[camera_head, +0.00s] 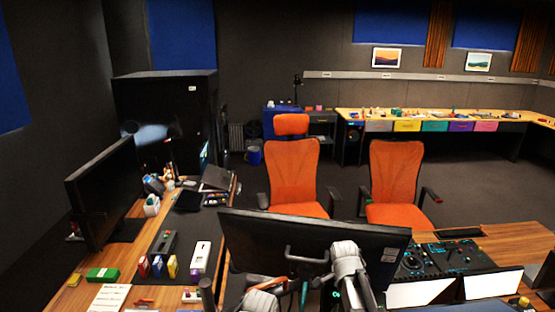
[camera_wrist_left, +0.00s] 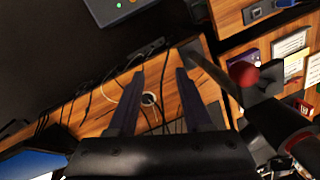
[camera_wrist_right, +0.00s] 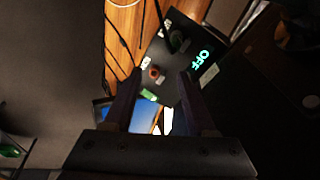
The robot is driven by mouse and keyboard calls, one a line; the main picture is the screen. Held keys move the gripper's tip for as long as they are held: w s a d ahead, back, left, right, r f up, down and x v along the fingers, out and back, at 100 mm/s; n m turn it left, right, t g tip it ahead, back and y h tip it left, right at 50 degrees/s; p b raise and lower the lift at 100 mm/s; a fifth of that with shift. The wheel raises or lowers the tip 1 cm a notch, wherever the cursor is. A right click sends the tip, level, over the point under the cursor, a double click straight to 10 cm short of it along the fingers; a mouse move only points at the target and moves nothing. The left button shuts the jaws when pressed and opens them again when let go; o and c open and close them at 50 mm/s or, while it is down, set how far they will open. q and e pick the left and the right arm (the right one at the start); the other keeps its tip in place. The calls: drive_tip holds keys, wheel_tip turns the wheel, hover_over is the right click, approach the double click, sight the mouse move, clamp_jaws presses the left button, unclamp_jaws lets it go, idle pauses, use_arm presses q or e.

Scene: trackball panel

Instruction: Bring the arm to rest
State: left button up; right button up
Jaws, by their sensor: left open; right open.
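My left gripper (camera_wrist_left: 160,72) is open in the left wrist view, with nothing between its fingers. It points down over a wooden desk with cables. My right gripper (camera_wrist_right: 160,73) is open and empty in the right wrist view. Past its fingertips is a dark panel (camera_wrist_right: 178,62) with glowing "OFF" lettering (camera_wrist_right: 203,60) and a small reddish round part (camera_wrist_right: 154,73). I cannot tell from this view whether a fingertip touches the panel. In the head view, grey arm parts of mine show at the bottom centre; the gripper fingers cannot be made out there.
A red ball (camera_wrist_left: 243,73) on a dark base stands right of the left gripper. In the head view a monitor (camera_head: 310,243) stands close in front, with orange chairs (camera_head: 292,172) behind it. A mixing console (camera_head: 440,260) is at right. Open floor (camera_head: 340,182) lies beyond.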

drive_tip(key=s+a+f+n+g+b, duration=0.1)
drive_tip(key=s+a+f+n+b, duration=0.3)
drive_tip(key=s+a+n, duration=0.3)
drive_tip(key=s+a+f+n+g+b, duration=0.1)
drive_tip(key=s+a+f+n+b, duration=0.4)
drive_tip(key=s+n, duration=0.7)
drive_tip(key=s+a+f, duration=0.1)
drive_tip(key=a, duration=0.1)
drive_tip(key=shift+a+y, duration=0.4)
